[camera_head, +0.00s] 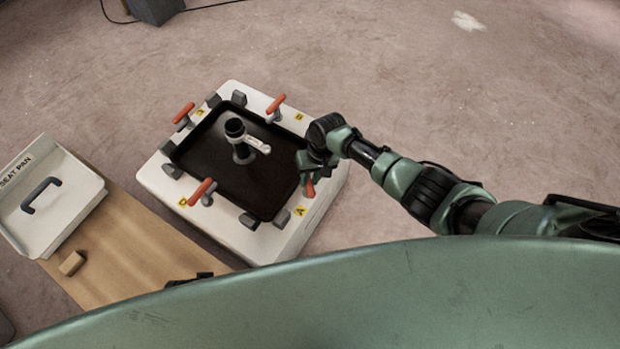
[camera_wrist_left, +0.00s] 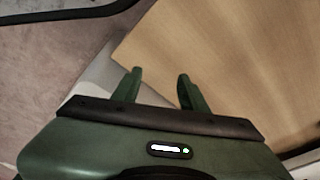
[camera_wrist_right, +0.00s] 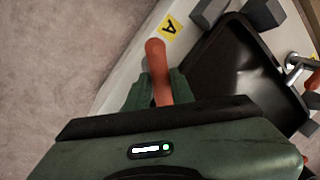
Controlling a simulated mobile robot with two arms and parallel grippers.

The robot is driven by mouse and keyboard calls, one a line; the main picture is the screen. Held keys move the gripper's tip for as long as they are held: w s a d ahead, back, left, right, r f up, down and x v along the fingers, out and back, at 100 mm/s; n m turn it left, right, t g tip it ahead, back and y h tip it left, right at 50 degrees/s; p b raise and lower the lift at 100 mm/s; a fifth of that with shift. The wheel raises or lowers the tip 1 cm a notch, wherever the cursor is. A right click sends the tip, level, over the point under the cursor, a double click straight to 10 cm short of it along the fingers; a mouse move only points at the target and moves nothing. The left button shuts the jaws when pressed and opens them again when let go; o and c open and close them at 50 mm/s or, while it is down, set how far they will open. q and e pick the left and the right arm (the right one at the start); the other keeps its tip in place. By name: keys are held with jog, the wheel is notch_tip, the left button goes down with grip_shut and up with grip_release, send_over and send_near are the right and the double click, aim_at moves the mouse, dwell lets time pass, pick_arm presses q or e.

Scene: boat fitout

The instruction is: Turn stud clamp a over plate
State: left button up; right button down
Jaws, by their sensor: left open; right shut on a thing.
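Stud clamp a's red handle (camera_head: 310,188) is at the right edge of the white box (camera_head: 325,205), near the yellow A label (camera_head: 300,211). My right gripper (camera_head: 307,172) is at this handle. In the right wrist view, the red handle (camera_wrist_right: 157,62) stands between my right fingers, which are shut on it. The clamp's lower part is hidden by the gripper. The box has a black recessed middle (camera_head: 205,160); I cannot tell whether a separate plate lies there. My left gripper (camera_wrist_left: 158,88) is open and empty above a wooden board (camera_wrist_left: 215,55).
Other red-handled clamps (camera_head: 202,190) (camera_head: 275,104) (camera_head: 184,113) and grey blocks stand around the recess. A dark post with a pale lever (camera_head: 257,144) rises inside it. Left are a white seat pan (camera_head: 75,190) with a grey handle and a small wooden block (camera_head: 73,262).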

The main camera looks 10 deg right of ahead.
jog(key=n, duration=0.2)
jog(key=n+g+b, duration=0.1)
jog(key=n, duration=0.2)
jog(key=shift+w+a+b, duration=0.15)
jog(key=shift+a+b, duration=0.05)
jog(key=shift+b, duration=0.1)
pick_arm(q)
notch_tip(320, 180, up, 9)
jog(key=w, duration=0.1)
jog(key=shift+w+b, duration=0.25)
jog(key=shift+b, duration=0.15)
pick_arm(e)
jog(key=shift+n+g+h, duration=0.3)
jog(key=shift+n, duration=1.6)
jog(key=c, duration=1.3)
grip_release()
jog(key=shift+a, duration=0.1)
pick_arm(q)
jog(key=shift+t, duration=0.3)
pick_arm(e)
jog(key=shift+o, duration=0.2)
